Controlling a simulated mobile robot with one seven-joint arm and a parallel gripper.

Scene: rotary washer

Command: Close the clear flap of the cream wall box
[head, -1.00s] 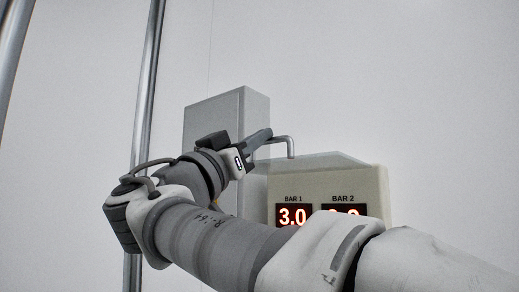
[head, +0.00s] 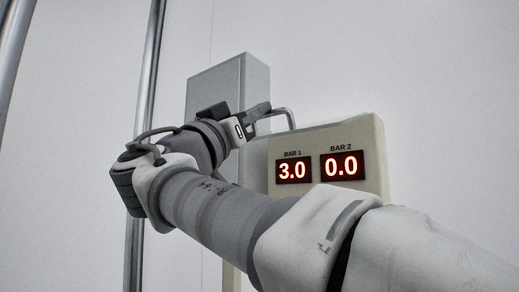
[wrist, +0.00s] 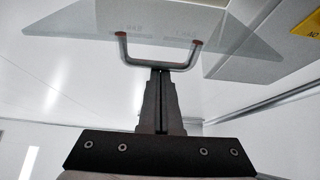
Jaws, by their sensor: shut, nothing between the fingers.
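The cream wall box (head: 374,165) hangs on the wall in the head view, with two red readouts, BAR 1 at 3.0 and BAR 2 at 0.0. Its clear flap (wrist: 85,22) shows in the wrist view as a see-through panel with a U-shaped metal handle (wrist: 128,55). In the head view the handle (head: 291,117) stands out near the box's top left, and the flap's outline is hard to make out. My gripper (wrist: 160,72) is shut and empty, its tips at the handle's crossbar; touching or just apart, I cannot tell. It also shows in the head view (head: 266,110).
A tall grey box (head: 257,82) is on the wall behind my gripper. A metal pole (head: 149,75) stands at the left. The wall right of the cream box is bare. A yellow label (wrist: 307,24) shows at the wrist view's upper right.

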